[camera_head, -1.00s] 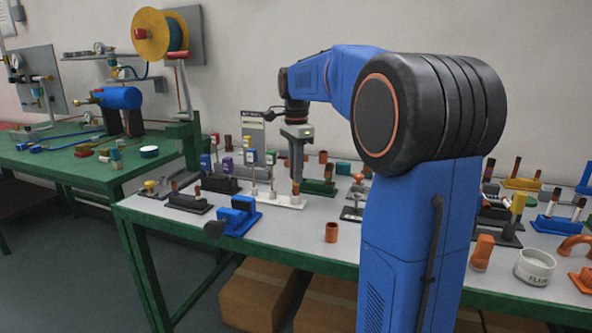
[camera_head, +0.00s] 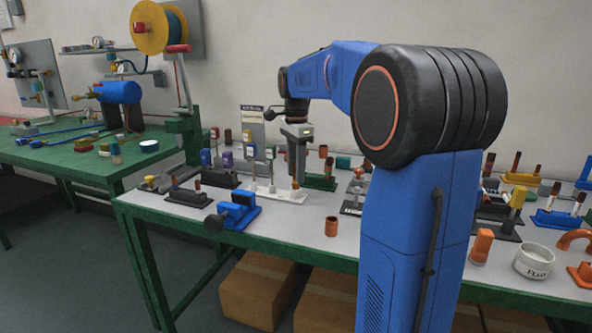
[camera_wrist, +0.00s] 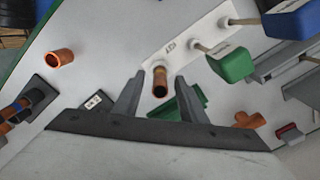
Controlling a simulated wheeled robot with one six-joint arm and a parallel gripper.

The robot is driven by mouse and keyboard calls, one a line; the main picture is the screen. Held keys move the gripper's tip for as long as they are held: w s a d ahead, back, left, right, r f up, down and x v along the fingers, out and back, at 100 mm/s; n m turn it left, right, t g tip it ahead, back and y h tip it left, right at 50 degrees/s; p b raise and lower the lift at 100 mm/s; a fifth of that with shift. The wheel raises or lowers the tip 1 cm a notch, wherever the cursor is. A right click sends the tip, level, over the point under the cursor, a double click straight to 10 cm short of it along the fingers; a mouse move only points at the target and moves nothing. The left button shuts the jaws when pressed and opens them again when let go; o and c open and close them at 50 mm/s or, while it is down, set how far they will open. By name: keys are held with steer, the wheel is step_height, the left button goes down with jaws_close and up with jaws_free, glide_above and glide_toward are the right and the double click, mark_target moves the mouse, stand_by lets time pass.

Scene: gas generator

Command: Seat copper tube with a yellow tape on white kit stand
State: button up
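The white kit stand (camera_head: 287,197) lies near the middle of the table; the wrist view shows its white plate (camera_wrist: 182,40) with dark lettering. A short copper tube (camera_wrist: 160,82) stands upright at the stand's end, and its top also shows in the head view (camera_head: 295,185). I cannot make out yellow tape on it. My gripper (camera_wrist: 158,80) points down over this tube. Its two fingers are spread on either side, with visible gaps to the tube. It also shows in the head view (camera_head: 297,178).
Green (camera_wrist: 232,63) and blue (camera_wrist: 290,18) tagged pieces rise close beside the stand. A blue vise (camera_head: 238,212), a loose copper coupling (camera_head: 331,227) and a white flux pot (camera_head: 534,262) stand on the table. A yellow-topped piece (camera_head: 517,198) stands at the right. The front table strip has free room.

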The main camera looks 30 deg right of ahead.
steer(key=shift+r, duration=0.1)
step_height(320, 180, up, 17)
stand_by(0.6)
stand_by(0.5)
steer(key=s+a+f+n+t, duration=0.1)
steer(key=s+a+f+n, duration=0.4)
steer(key=s+f, duration=0.5)
steer(key=s+a+f+n+t, duration=0.2)
steer(key=s+a+f+n, duration=0.3)
steer(key=s+f+n, duration=0.3)
steer(key=s+a+f+n+t, duration=0.1)
steer(key=s+a+f+n, duration=0.4)
steer(key=s+f, duration=0.7)
steer(key=shift+a+f+n+t, duration=0.4)
steer(key=shift+f+n, duration=0.25)
steer(key=shift+n, duration=0.05)
